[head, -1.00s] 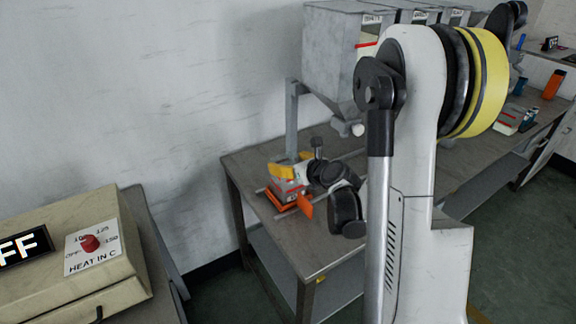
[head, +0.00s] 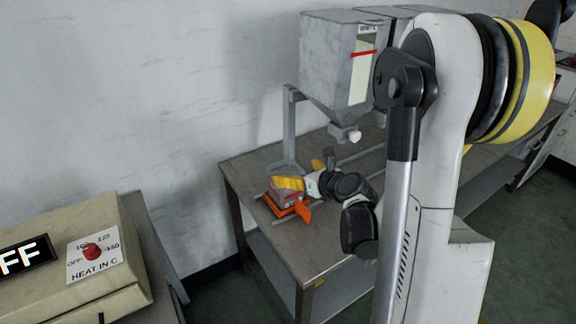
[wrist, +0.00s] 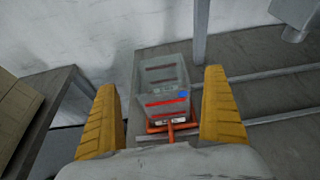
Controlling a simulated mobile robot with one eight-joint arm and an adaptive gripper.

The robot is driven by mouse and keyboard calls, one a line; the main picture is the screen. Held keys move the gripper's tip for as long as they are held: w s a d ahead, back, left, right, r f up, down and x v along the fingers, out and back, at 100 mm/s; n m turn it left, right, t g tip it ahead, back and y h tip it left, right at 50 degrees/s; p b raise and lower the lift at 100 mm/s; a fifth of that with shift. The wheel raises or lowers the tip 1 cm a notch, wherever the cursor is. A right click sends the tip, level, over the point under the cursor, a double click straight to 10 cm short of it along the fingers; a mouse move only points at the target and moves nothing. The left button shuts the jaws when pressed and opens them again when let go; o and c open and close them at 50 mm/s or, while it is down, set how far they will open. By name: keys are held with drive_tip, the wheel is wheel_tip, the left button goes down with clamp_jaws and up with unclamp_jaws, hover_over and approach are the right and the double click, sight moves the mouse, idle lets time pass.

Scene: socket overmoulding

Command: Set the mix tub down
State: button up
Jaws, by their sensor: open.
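The mix tub is a grey, see-through tub with red lines and a blue dot. In the wrist view the tub (wrist: 162,84) stands upright beyond my fingertips, on or against an orange piece (wrist: 158,128). In the head view the tub (head: 284,196) is low over the bench, partly hidden by a yellow finger, with the orange piece (head: 276,209) below it. My gripper (wrist: 168,95) is open, its yellow fingers wide on either side with gaps to the tub. In the head view my gripper (head: 303,174) is beside the tub.
The grey bench (head: 300,248) carries thin rails (wrist: 270,118). A grey hopper (head: 338,60) on a post (head: 289,125) overhangs its back. A beige heater box (head: 80,250) stands at left, across a floor gap. Bare bench lies in front of the tub.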

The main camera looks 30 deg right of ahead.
drive_tip(key=s+a+r+n+g, duration=0.2)
drive_tip(key=s+a+n, duration=0.4)
drive_tip(key=n, duration=0.6)
drive_tip(key=s+a+r+n+g, duration=0.2)
drive_tip(key=s+a+n, duration=0.4)
drive_tip(key=n, duration=0.5)
drive_tip(key=s+a+r+n+g+p, duration=0.1)
drive_tip(key=s+a+r+n, duration=0.3)
drive_tip(key=s+n, duration=0.5)
drive_tip(key=a+n+g, duration=0.1)
drive_tip(key=a+n, duration=0.1)
drive_tip(key=n, duration=0.1)
drive_tip(key=shift+s+a+r+n, duration=0.2)
drive_tip(key=shift+s+n, duration=0.1)
